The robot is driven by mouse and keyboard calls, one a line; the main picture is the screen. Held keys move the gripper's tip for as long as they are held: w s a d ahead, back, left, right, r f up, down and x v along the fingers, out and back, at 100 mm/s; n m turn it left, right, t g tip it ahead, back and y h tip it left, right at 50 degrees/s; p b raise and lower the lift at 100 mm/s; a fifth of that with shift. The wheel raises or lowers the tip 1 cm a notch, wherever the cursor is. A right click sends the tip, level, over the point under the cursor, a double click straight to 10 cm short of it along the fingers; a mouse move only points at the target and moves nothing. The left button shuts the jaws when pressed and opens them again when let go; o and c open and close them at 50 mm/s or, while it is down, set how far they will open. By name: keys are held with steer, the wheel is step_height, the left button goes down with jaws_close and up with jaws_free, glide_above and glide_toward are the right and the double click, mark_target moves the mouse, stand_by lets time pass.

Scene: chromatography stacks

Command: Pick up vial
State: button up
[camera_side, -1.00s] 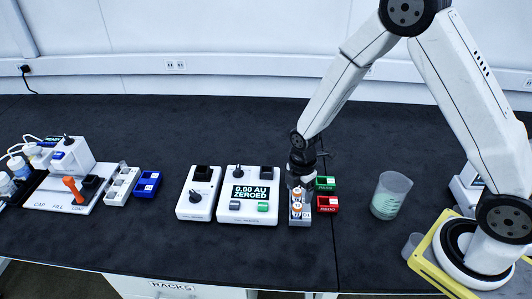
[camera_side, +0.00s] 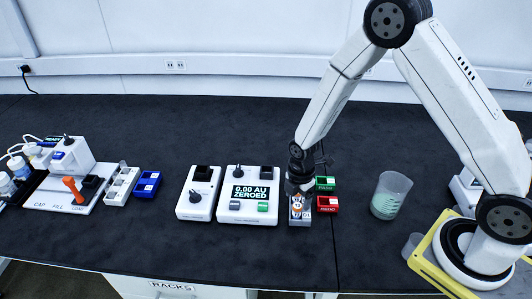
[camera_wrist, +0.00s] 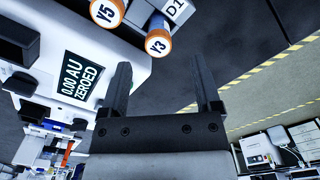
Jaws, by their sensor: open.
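Vials with orange-rimmed white caps stand in a small grey rack (camera_side: 300,219) in the side view. In the wrist view, one cap reads Y5 (camera_wrist: 107,12) and another reads Y3 (camera_wrist: 158,45); part of the rack, labelled D1 (camera_wrist: 176,8), shows beside them. My gripper (camera_wrist: 160,62) is open and empty, its two fingers apart. The Y3 cap appears just beyond the gap between the fingertips; Y5 is further left. In the side view my gripper (camera_side: 300,187) is low over the rack's back part and hides some of it.
A white instrument reading "0.00 AU ZEROED" (camera_side: 252,191) stands close left of the rack. A green bin (camera_side: 325,184) and a red bin (camera_side: 327,204) are close on its right. A beaker (camera_side: 390,195) stands farther right. The bench behind is clear.

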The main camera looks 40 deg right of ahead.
mark_target(297, 206)
steer(key=shift+d+f, duration=0.15)
steer(key=shift+f, duration=2.35)
jaws_close()
